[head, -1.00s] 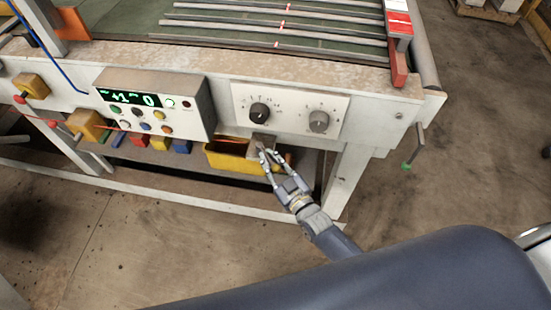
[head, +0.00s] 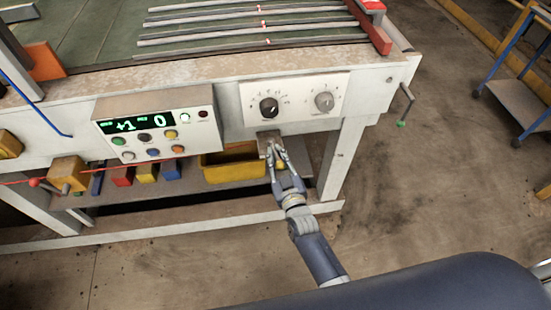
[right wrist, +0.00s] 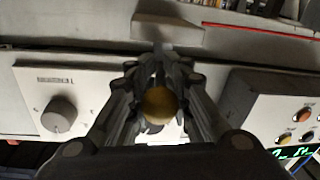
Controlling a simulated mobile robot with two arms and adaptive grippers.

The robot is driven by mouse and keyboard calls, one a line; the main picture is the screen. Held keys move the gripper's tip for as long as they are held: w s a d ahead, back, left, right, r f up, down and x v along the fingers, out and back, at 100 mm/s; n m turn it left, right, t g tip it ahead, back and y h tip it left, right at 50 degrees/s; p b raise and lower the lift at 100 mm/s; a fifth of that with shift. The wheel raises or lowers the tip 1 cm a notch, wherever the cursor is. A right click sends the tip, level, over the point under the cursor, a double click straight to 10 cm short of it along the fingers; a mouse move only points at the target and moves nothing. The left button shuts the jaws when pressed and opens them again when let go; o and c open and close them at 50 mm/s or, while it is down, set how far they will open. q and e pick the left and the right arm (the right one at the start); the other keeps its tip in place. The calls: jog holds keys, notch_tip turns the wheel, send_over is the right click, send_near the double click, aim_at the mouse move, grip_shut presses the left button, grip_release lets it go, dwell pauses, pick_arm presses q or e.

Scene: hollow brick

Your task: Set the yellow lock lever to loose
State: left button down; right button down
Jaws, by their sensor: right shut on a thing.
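The yellow lock lever shows as a round yellow knob (right wrist: 158,105) between the fingers in the right wrist view. In the head view my gripper mostly hides it, under a small grey bracket (head: 268,137) below the dial panel. My right gripper (head: 276,158) reaches up to this bracket from below. In the right wrist view the fingers of my right gripper (right wrist: 160,85) are closed around the knob. The lever's shaft and exact angle are hidden. My left gripper is not in view.
A dial panel (head: 297,98) with two knobs is just above. A control box (head: 155,128) with display and coloured buttons juts out at left. A yellow bin (head: 230,168) sits on the shelf behind. A crank handle (head: 403,105) sticks out at right. The floor in front is open.

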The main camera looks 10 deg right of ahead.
jog(key=shift+a, duration=0.15)
jog(key=c, duration=1.7)
grip_release()
jog(key=shift+s, duration=0.35)
jog(key=s, duration=0.7)
jog(key=s+d, duration=0.1)
jog(key=s, duration=0.3)
jog(key=shift+s, duration=0.15)
